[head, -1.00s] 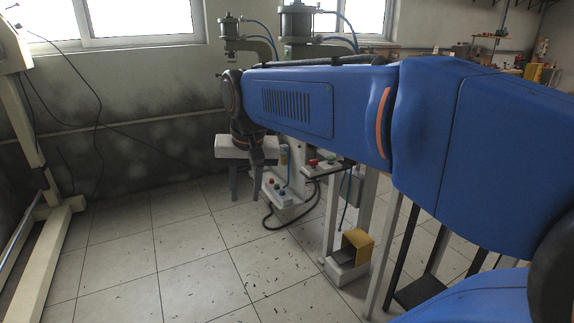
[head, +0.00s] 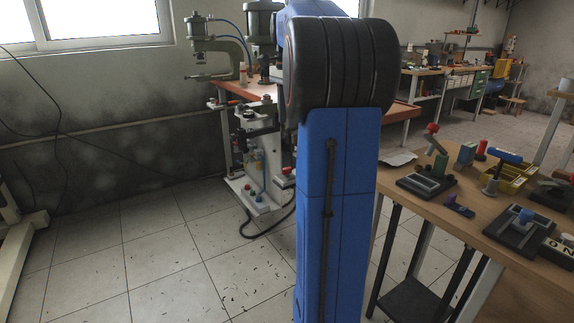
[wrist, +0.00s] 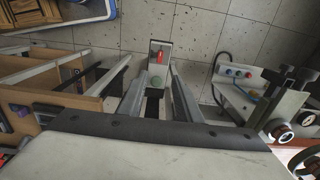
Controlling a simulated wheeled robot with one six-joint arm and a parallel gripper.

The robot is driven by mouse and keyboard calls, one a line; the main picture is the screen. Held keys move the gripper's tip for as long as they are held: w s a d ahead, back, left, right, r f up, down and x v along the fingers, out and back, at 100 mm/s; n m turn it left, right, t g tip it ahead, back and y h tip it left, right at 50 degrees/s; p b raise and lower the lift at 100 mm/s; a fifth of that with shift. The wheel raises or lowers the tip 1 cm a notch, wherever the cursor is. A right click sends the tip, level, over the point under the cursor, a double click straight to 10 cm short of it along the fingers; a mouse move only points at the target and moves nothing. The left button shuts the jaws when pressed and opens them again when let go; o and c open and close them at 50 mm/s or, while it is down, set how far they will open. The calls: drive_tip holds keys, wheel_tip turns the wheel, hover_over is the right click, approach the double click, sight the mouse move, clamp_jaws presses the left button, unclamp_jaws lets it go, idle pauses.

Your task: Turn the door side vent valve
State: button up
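I cannot pick out the door side vent valve for certain. Two pneumatic presses, the left one (head: 208,48) and the right one (head: 263,35), stand on a red-topped bench below the window. In the wrist view, fittings with dark tops (wrist: 287,82) and a round white gauge (wrist: 284,133) are at the right. My gripper (wrist: 155,80) is open and empty, its grey fingers apart. My blue arm hides part of the bench in the head view.
A wooden table (head: 410,205) with several fixtures is at the right. The tiled floor (head: 150,260) at the left is clear.

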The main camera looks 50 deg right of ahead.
sight(287, 168)
wheel_tip(287, 168, down, 17)
drive_tip(key=shift+f, duration=0.15)
idle(0.5)
clamp_jaws()
